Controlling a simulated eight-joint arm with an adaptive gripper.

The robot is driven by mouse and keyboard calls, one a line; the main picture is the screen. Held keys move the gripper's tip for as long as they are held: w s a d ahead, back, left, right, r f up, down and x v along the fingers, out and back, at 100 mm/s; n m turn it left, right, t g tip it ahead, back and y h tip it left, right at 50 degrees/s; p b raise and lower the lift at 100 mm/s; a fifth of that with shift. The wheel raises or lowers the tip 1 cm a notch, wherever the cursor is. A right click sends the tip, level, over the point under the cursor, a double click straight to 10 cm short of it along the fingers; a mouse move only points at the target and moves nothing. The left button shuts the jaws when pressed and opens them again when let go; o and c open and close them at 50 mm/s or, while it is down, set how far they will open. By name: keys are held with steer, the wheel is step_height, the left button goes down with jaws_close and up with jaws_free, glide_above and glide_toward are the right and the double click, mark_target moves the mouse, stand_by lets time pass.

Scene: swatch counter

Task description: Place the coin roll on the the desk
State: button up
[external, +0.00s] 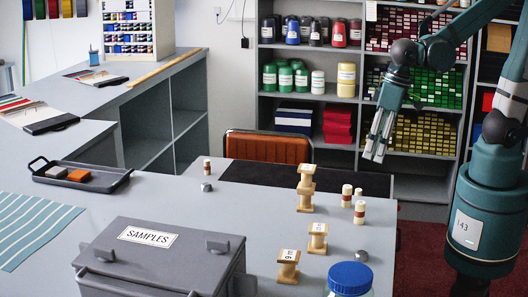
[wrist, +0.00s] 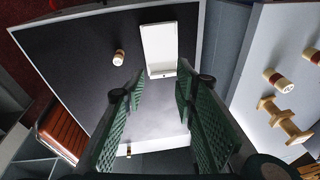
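My gripper (external: 378,148) hangs at the upper right, fingers pointing down. In the wrist view its green padded fingers (wrist: 158,92) are spread, with nothing between them. Small cream rolls with dark red bands look like coin rolls. Two (external: 347,192) (external: 360,212) stand on the grey counter; such rolls also show in the wrist view (wrist: 279,81) (wrist: 312,55). Another small roll (external: 207,168) stands near the counter's far left. The dark desk top (external: 335,182) lies behind the counter. In the wrist view, the desk (wrist: 85,85) bears a small cream cylinder (wrist: 119,57).
A white open tray (wrist: 158,45) lies on the dark desk in the wrist view. An orange chair (external: 268,147) stands behind the desk. Wooden spools (external: 305,188), a blue-lidded jar (external: 350,278) and a grey samples box (external: 155,255) occupy the counter. Shelves stand behind my arm.

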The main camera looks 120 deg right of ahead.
steer(key=s+a+r+n+t, duration=0.1)
steer(key=a+r+n, duration=0.3)
steer(key=a, duration=0.4)
steer(key=s+a+r+n+t+y, duration=0.1)
steer(key=a+r+n+t, duration=0.2)
steer(key=a+r+n, duration=0.2)
steer(key=a+n, duration=0.1)
steer(key=a, duration=0.2)
steer(key=shift+a+r+t, duration=0.2)
steer(key=shift+a+t, duration=0.2)
